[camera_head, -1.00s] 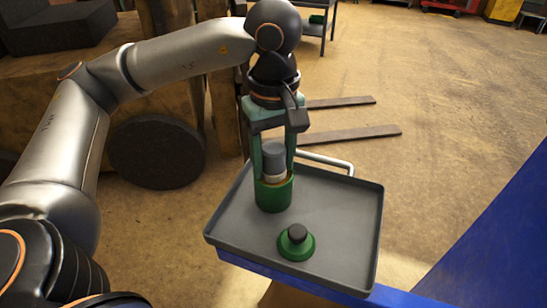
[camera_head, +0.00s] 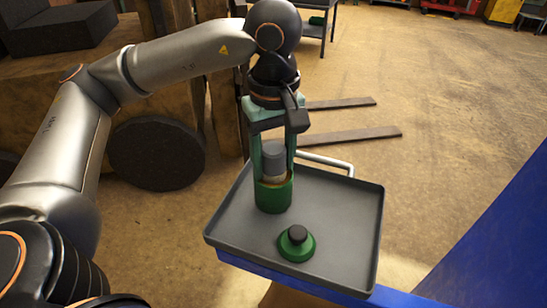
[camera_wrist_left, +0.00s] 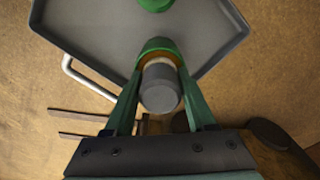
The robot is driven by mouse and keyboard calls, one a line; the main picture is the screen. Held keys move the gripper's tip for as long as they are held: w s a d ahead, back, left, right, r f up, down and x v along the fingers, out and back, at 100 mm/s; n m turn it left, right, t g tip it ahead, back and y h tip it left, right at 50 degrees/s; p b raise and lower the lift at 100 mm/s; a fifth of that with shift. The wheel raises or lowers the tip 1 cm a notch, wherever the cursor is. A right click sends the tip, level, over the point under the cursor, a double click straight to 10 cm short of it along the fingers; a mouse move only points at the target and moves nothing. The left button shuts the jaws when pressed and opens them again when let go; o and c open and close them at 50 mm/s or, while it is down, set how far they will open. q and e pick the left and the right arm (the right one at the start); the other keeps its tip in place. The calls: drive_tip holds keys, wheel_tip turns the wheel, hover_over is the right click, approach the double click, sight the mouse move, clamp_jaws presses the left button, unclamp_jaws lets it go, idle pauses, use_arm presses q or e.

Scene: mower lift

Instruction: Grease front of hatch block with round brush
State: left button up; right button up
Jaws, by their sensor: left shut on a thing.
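The round brush (camera_head: 273,158) has a grey cylindrical handle with a pale band below it. It stands upright in a green pot (camera_head: 273,196) with an orange-yellow inner rim. My left gripper (camera_head: 274,172) points straight down, its two green fingers shut on the brush, one on each side, the tips close to the pot's rim. In the left wrist view the brush handle (camera_wrist_left: 160,92) shows between the fingers, in front of the pot (camera_wrist_left: 158,45). The brush's lower end is hidden in the pot. I cannot make out the hatch block. My right gripper is not in view.
The pot stands on a grey rimmed tray (camera_head: 345,215) with a pale bar handle at the back. A green lid with a black knob (camera_head: 297,243) sits near the tray's front. A blue surface (camera_head: 495,240) fills the lower right. The tray's right part is bare.

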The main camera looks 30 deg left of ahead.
sight(272, 149)
use_arm(q)
drive_tip(key=shift+r+p, duration=2.3)
drive_tip(key=shift+r, duration=1.15)
drive_tip(key=shift+s, duration=0.15)
